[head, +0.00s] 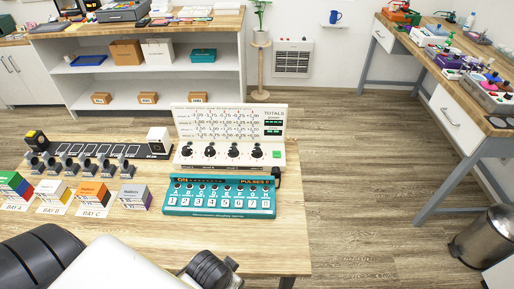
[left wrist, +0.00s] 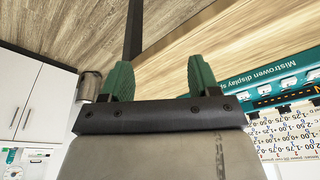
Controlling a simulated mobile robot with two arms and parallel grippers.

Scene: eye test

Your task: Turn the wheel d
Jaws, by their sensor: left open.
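The lettering is too small for me to be sure which one is d. Behind it is a white panel (head: 277,138) with black knobs and a table of numbers. My left gripper (left wrist: 160,82) shows in the left wrist view with two green fingers spread apart and nothing between them. It is apart from the teal unit, which shows at the right of that view (left wrist: 285,68). My right gripper is not seen.
Colored boxes (head: 90,197) and a row of small dark devices (head: 75,165) stand on the left of the table. The table (head: 292,225) has a bare strip right of the teal unit. A metal bin (head: 484,238) stands on the floor at right.

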